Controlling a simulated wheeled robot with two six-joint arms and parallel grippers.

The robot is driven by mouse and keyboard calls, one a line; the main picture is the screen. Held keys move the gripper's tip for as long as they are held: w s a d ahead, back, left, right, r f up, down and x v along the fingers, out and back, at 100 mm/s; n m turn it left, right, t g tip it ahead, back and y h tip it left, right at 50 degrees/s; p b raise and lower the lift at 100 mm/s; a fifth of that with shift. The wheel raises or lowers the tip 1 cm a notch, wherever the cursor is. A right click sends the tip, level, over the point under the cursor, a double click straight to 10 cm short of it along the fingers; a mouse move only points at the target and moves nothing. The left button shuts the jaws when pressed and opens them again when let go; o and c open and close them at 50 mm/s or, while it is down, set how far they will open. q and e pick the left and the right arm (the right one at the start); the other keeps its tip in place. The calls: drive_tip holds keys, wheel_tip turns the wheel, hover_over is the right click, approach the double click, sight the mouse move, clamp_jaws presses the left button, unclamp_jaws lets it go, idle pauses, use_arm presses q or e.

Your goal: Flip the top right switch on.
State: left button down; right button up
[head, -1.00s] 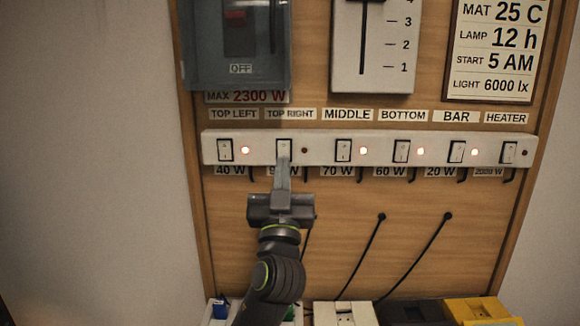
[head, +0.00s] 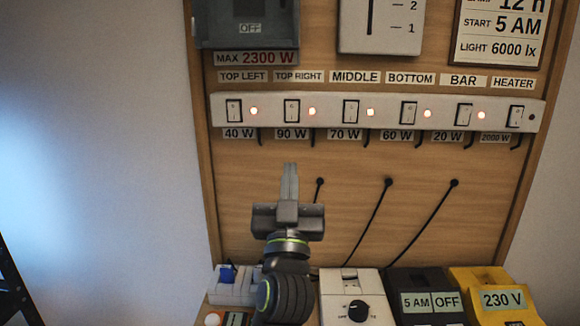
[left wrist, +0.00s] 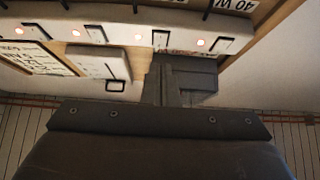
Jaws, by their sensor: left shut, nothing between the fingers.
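The top right switch (head: 292,111) sits on the white switch strip (head: 380,113), under the TOP RIGHT label and above the 90 W label. The light (head: 312,111) beside it glows red. My left gripper (head: 290,168) is shut and empty, below the strip and apart from the switch. The left wrist view shows its closed fingers (left wrist: 160,82) with the strip (left wrist: 120,22) above them. My right gripper is not in view.
Lights by the top left, middle, bottom and bar switches glow; the heater light (head: 532,116) is dark. Black cables (head: 370,237) cross the wooden board. Below stand a white dial box (head: 350,285), a black timer (head: 428,285) and a yellow 230 V box (head: 495,290).

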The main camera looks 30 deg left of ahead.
use_arm(q)
drive_tip(key=v, duration=0.2)
drive_tip(key=shift+s+d+f+b, duration=0.1)
drive_tip(key=shift+s+f+b, duration=0.15)
drive_tip(key=shift+f+b, duration=0.1)
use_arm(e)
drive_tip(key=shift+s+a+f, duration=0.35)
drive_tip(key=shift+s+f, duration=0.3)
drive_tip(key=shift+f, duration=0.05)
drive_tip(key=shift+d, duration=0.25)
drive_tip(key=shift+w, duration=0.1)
